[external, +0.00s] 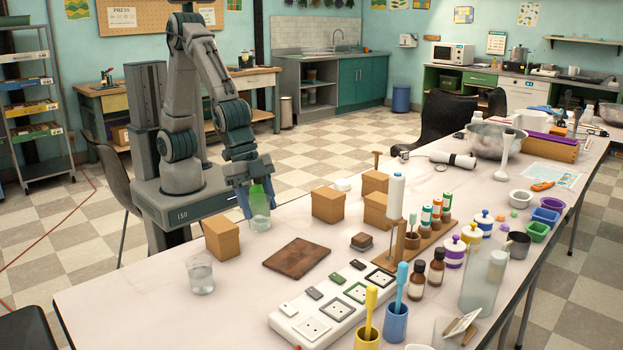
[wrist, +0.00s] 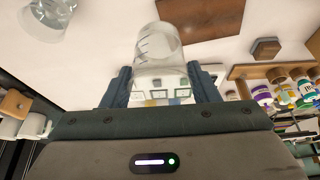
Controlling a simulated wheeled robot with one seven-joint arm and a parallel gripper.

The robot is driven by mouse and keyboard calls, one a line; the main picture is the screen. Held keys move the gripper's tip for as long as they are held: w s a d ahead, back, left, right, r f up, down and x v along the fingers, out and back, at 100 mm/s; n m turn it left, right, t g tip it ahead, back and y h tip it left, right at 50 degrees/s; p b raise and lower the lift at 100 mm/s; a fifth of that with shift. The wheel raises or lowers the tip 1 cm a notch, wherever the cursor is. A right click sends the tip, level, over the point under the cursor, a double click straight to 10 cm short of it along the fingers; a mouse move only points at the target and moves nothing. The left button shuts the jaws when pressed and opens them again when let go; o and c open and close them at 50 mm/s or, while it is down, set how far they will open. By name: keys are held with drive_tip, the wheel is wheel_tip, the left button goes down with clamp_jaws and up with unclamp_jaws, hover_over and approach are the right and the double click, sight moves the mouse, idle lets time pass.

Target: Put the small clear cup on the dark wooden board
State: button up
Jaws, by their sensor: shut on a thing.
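My gripper (external: 258,205) is shut on a clear cup (external: 260,222) with measuring marks. The cup also shows between my fingers in the wrist view (wrist: 160,58). It is near the table's far edge; I cannot tell whether its base touches the table. The dark wooden board (external: 297,255) lies flat and bare on the table, in front of and to the right of the held cup. It shows at the top of the wrist view (wrist: 203,14). A second clear cup (external: 200,275) stands on the table to the left of the board, and shows at the wrist view's top left (wrist: 48,20).
A cardboard box (external: 222,238) stands left of my gripper, and more boxes (external: 328,204) stand to its right. A small dark block (external: 362,241) and a wooden rack (external: 425,235) are farther right.

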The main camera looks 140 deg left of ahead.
drive_tip(key=shift+w+a+f+p, duration=0.15)
drive_tip(key=shift+w+a+f, duration=0.55)
drive_tip(key=shift+a+f, duration=0.75)
drive_tip(key=shift+w+a+f+p, duration=0.2)
drive_tip(key=shift+w+a+f, duration=0.55)
drive_tip(key=shift+a+f, duration=0.7)
drive_tip(key=shift+w+a+f+p, duration=0.15)
drive_tip(key=shift+w+a+f, duration=0.75)
drive_tip(key=shift+f, duration=0.95)
drive_tip(key=shift+s+a, duration=0.15)
drive_tip(key=shift+s, duration=0.05)
drive_tip(key=shift+f, duration=0.15)
drive_tip(key=o, duration=1)
